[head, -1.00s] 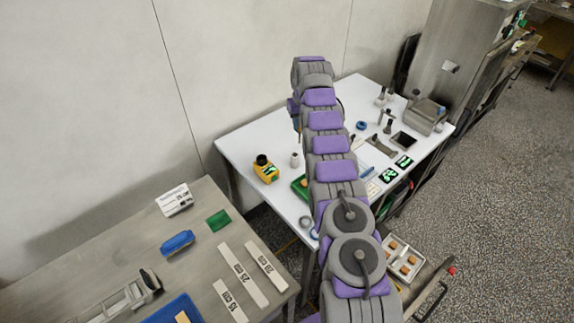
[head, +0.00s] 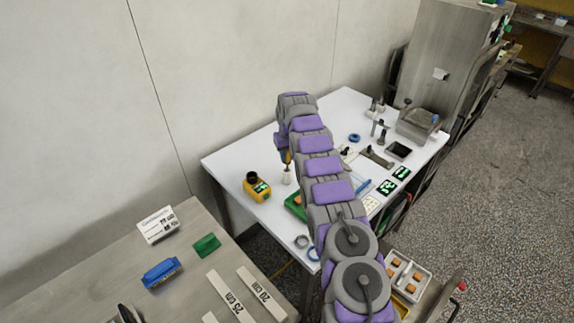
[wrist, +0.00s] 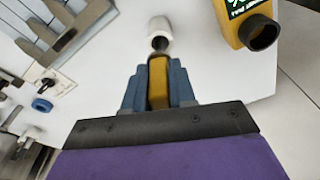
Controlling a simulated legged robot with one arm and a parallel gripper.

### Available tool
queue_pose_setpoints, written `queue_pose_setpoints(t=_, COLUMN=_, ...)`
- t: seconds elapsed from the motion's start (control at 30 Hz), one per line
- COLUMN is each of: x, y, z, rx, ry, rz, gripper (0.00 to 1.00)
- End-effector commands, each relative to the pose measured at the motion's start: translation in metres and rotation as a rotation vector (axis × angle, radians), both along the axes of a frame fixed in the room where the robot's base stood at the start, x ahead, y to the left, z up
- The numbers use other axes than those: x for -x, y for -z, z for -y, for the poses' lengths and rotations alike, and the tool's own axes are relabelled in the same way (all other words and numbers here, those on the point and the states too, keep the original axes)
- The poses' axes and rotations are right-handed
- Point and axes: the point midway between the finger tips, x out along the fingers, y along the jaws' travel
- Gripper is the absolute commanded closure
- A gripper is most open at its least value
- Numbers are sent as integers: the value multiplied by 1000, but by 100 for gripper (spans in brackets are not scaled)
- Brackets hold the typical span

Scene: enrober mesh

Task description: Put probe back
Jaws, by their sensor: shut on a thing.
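My gripper (wrist: 159,85) is shut on the probe (wrist: 158,80), whose yellow handle sits between the blue-grey fingers. In the head view the probe (head: 288,158) points down from my gripper (head: 286,152), over the small white cylindrical holder (head: 287,177). The wrist view shows the probe's dark tip end at the opening of the white holder (wrist: 158,27). I cannot tell whether the tip is inside. The yellow meter (head: 257,189), with a green display and a black round opening, stands left of the holder; it also shows in the wrist view (wrist: 240,22).
The white table (head: 231,160) also holds a green item (head: 296,204), a blue ring (head: 354,138), a grey box-shaped device (head: 417,125) and green-lit displays. A steel table (head: 120,270) stands front left. The white tabletop around the meter is mostly clear.

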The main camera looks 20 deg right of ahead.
Motion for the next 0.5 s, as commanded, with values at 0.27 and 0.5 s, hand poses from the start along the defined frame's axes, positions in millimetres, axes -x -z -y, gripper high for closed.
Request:
queue_pose_setpoints(t=0.27, x=1, y=38, z=0, rx=0, ry=1, rz=-4, gripper=100)
queue_pose_setpoints(t=0.5, x=0, y=40, z=0, rx=0, ry=0, rz=-1, gripper=100)
